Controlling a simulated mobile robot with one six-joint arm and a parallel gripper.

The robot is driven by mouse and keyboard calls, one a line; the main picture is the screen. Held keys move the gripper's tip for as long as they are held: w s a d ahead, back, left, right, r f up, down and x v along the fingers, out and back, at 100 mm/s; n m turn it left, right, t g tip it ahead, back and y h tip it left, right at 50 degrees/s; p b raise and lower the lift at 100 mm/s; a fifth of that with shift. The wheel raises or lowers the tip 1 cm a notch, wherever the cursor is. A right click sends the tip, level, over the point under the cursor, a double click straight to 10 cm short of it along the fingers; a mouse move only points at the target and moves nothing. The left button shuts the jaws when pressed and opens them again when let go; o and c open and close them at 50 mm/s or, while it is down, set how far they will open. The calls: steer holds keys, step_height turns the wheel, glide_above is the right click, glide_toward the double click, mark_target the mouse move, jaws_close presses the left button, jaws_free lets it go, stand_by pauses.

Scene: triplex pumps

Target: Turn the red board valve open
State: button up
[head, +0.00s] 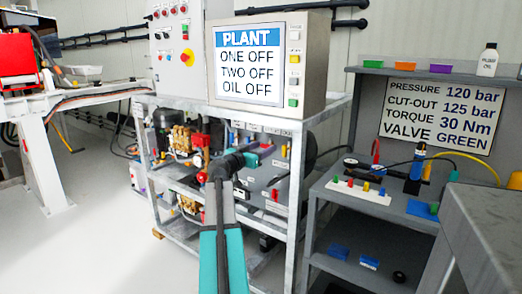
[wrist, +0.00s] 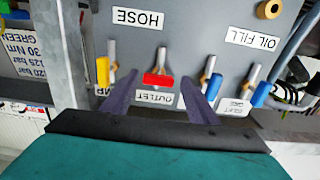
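The red board valve (wrist: 158,81) shows in the middle of the wrist view, beside an upside-down OUTLET label (wrist: 154,98). Its red handle lies crosswise to the metal stem. My gripper (wrist: 159,101) is open, with one dark finger on each side of the red valve. I see a gap between each finger and the handle, and nothing is held. In the head view my gripper (head: 224,165) reaches toward the board on the metal rack. I cannot tell for sure which red part there is this valve.
A yellow valve handle (wrist: 103,73) stands left of the red one, and blue handles (wrist: 213,86) and (wrist: 262,94) stand to the right. Their handles run along their stems. A grey side table (head: 340,210) with coloured parts stands at the right. The PLANT screen (head: 250,60) is above the rack.

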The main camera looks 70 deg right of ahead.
steer(key=c, duration=0.9)
steer(key=shift+a+f, duration=0.1)
steer(key=shift+a, duration=0.2)
steer(key=shift+d+r, duration=0.2)
steer(key=shift+w+d+n, duration=0.1)
steer(key=shift+n, duration=0.4)
steer(key=n, duration=0.7)
steer(key=shift+r+n+p, duration=0.1)
steer(key=shift+n+p, duration=0.2)
steer(key=shift+n, duration=0.1)
steer(key=n+p, duration=0.2)
steer(key=n, duration=0.3)
steer(key=shift+w+p, duration=0.1)
steer(key=shift+p, duration=0.2)
steer(key=shift+n+p, duration=1.05)
steer(key=shift+n, duration=1.15)
